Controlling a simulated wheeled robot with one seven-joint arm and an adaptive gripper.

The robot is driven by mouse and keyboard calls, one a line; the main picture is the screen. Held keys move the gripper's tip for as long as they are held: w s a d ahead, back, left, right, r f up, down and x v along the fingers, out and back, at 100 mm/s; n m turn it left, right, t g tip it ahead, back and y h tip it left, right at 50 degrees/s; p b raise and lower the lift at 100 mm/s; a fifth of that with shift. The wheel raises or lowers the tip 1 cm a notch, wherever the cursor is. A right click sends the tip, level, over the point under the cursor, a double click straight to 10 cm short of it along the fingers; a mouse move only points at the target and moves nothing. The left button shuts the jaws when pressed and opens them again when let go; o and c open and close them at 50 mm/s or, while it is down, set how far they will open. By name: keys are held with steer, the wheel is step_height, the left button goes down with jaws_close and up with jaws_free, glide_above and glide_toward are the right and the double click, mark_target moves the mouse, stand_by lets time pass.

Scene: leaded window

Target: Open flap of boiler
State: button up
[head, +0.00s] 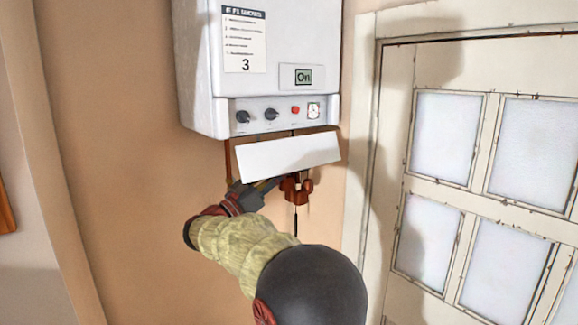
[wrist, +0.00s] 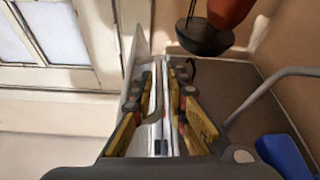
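The white boiler (head: 262,70) hangs on the tan wall, its display reading "On". Its white flap (head: 288,157) hangs out below the control panel (head: 280,114), swung down and slightly tilted, so the knobs and red button are exposed. My gripper (head: 268,184) is just under the flap's lower edge, near its middle. A white panel edge (wrist: 137,45), likely the flap, shows beside the left finger. I cannot tell whether the fingers touch it.
Brown-red pipe fittings (head: 296,188) sit below the flap, close to my gripper. A white door with frosted panes (head: 440,135) is at the right. In the wrist view a dark bowl-shaped thing (wrist: 205,40), a grey tube (wrist: 262,88) and a blue thing (wrist: 284,157) are at the right.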

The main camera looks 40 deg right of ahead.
steer(key=shift+d+r, duration=0.25)
steer(key=shift+d, duration=0.35)
jaws_close()
stand_by(0.4)
